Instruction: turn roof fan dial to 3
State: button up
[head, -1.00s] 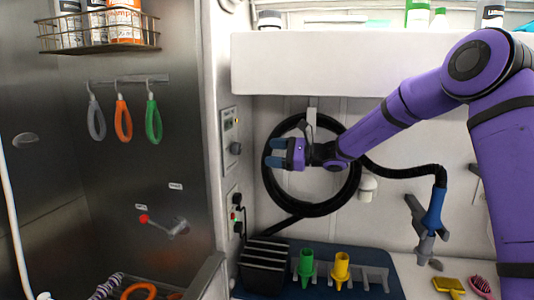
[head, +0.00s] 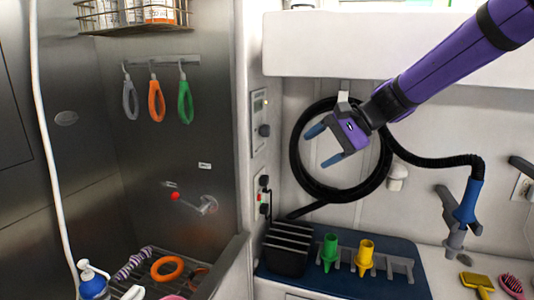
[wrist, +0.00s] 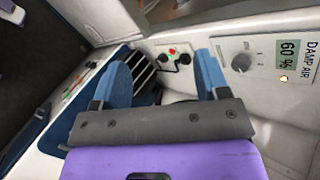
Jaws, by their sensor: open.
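The dial (head: 264,130) is a dark round knob on a pale wall panel (head: 257,108) beside the steel wash bay. In the wrist view the knob (wrist: 241,62) is grey with a pointer and a few marks around it, too small to read for sure. A display (wrist: 292,60) beside it reads "DAMP AIR 60 %". My gripper (head: 324,146) is open and empty, its blue fingers spread in front of the coiled hose, right of the dial and apart from it. The fingers (wrist: 163,72) also show in the wrist view, with the knob beyond the right one.
A black hose coil (head: 297,165) hangs on the back wall. Below the panel is a socket box (head: 263,197) with plugs. A black slotted box (head: 287,250), a green nozzle (head: 329,252) and a yellow nozzle (head: 364,257) stand on the counter. A white overhead cabinet (head: 340,45) lies above.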

jog(key=s+d+n+t+h, duration=0.1)
jog(key=s+d+n+h, duration=0.1)
jog(key=s+d, duration=0.4)
jog(key=s+d+n+t+h, duration=0.1)
jog(key=s+d+n+h, duration=0.2)
jog(key=s, duration=0.9)
jog(key=s+d+n+t+h, duration=0.1)
jog(key=s+d+n+h, duration=0.1)
jog(key=s+d+h, duration=0.3)
jog(key=s+d, duration=0.4)
jog(key=shift+s+r, duration=0.15)
jog(key=shift+s, duration=0.1)
